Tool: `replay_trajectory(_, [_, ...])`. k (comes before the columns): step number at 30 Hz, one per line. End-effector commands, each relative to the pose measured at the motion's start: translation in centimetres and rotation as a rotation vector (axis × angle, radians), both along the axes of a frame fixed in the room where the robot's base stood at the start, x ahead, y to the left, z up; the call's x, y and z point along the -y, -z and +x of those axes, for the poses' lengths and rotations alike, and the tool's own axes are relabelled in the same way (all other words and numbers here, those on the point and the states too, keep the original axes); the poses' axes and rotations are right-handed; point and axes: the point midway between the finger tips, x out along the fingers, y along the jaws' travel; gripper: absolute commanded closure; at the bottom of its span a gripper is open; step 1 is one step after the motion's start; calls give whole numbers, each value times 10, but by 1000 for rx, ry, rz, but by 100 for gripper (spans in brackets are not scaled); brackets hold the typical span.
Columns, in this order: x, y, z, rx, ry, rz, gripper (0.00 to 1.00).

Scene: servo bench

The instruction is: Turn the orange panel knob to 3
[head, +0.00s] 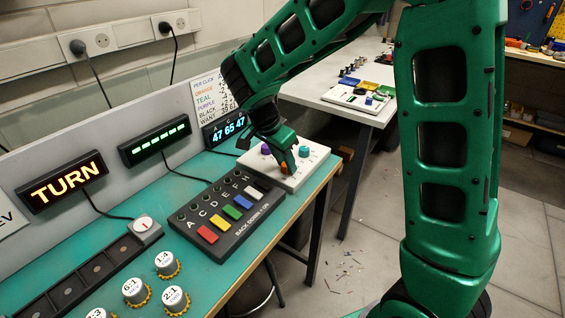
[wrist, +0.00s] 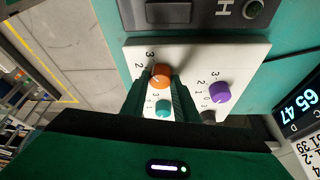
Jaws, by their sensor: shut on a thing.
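The white knob panel (head: 312,158) lies on the teal bench at its right end. In the wrist view the panel (wrist: 240,62) carries an orange knob (wrist: 160,73), a teal knob (wrist: 163,107), a purple knob (wrist: 220,92) and a partly hidden dark knob (wrist: 208,116). My gripper (wrist: 160,82) is shut on the orange knob, one finger on each side. Numerals 3 and 2 show beside the orange knob; its other marks are hidden, and I cannot read its pointer surely. In the head view my gripper (head: 288,163) mostly covers the orange knob (head: 285,169).
A black box with coloured keys (head: 230,213) sits just left of the panel. A lit TURN sign (head: 64,182) and several white caps (head: 166,264) are farther left.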

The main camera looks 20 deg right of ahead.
Motion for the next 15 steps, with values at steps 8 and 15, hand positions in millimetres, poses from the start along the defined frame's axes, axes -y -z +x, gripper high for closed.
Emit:
replay_trajectory(8, [-1, 2, -1, -7, 134, 0, 95])
replay_trajectory(15, [-1, 2, 0, -6, 181, -1, 95])
